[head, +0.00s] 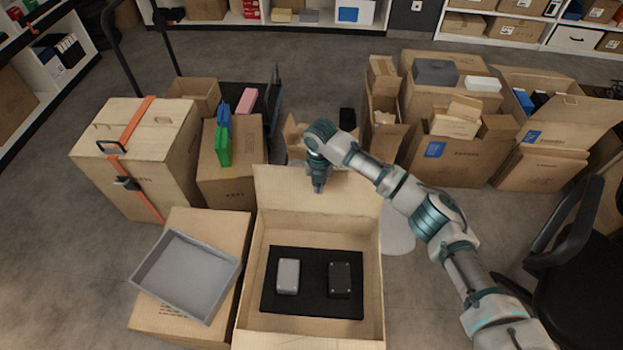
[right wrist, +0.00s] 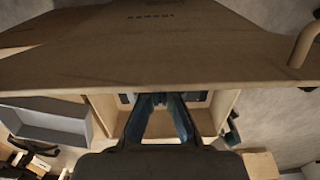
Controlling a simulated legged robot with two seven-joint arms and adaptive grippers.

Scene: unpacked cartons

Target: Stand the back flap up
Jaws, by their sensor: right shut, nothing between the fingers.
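An open carton (head: 247,290) stands at the bottom centre of the head view. Its back flap (head: 283,198) extends from the far rim; its exact tilt is hard to judge. My right gripper (head: 318,188) is shut and empty, pointing down, and overlaps the flap's upper middle in the head view. I cannot tell whether it touches the flap. In the right wrist view my shut fingers (right wrist: 160,98) show in front of the carton's inside, below a broad cardboard panel (right wrist: 150,55). My left gripper is not in view.
A black insert (head: 312,300) with a light grey box (head: 288,276) and a dark box (head: 339,280) lies inside the carton. A grey tray (head: 186,275) rests on a carton at left. A strapped carton (head: 135,150) and several others stand behind. A black chair (head: 575,265) is at right.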

